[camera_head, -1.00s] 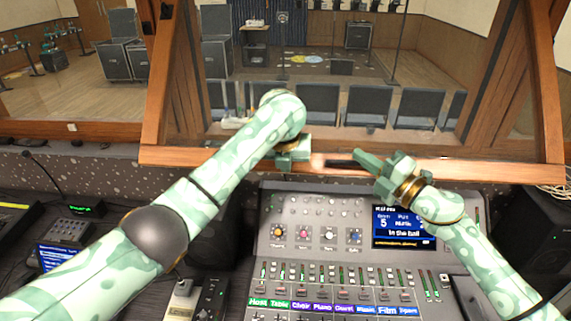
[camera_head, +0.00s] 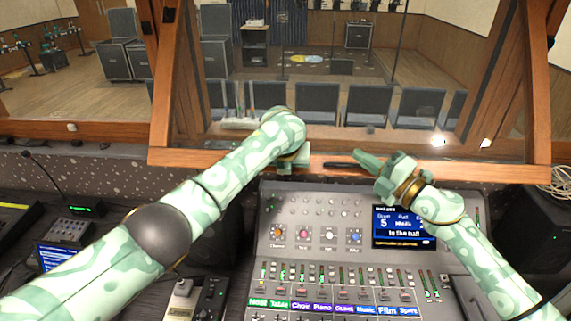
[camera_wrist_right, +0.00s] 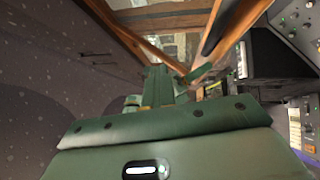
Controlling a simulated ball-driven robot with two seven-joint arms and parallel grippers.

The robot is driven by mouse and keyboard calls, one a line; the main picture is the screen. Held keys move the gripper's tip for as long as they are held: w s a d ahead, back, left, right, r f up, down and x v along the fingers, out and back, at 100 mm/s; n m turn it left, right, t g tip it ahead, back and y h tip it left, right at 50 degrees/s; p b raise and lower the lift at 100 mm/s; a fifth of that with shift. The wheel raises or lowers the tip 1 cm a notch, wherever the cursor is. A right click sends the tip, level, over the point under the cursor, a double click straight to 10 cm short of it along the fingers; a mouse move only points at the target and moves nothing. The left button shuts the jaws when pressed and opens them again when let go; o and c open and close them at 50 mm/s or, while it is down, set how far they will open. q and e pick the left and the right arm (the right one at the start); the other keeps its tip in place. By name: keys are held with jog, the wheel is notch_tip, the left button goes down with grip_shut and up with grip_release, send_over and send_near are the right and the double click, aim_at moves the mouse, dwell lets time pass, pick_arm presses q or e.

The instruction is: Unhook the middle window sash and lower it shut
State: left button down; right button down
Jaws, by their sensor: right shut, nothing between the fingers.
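The middle window sash (camera_head: 225,160) is a wooden frame that stands out toward me, tilted, with its bottom rail running across above the mixing console. A dark handle (camera_head: 342,165) sits on the rail's middle. My left gripper (camera_head: 293,163) is at the rail, left of the handle; its fingers are mostly hidden by my own wrist, so I cannot tell if they hold the rail. My right gripper (camera_head: 362,158) is shut and empty, close to the rail at the handle's right end. In the right wrist view its fingers (camera_wrist_right: 168,85) show near wooden frame parts. I cannot make out a hook.
A mixing console (camera_head: 325,215) with faders and a lit screen (camera_head: 402,227) lies under both arms. A dark speaker (camera_head: 530,225) stands at its right. A small microphone (camera_head: 50,170) stands at left. Behind the window are several dark chairs and a wooden floor.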

jog(key=c, duration=1.7)
grip_release()
jog(key=shift+s+r, duration=0.1)
jog(key=shift+s, duration=0.05)
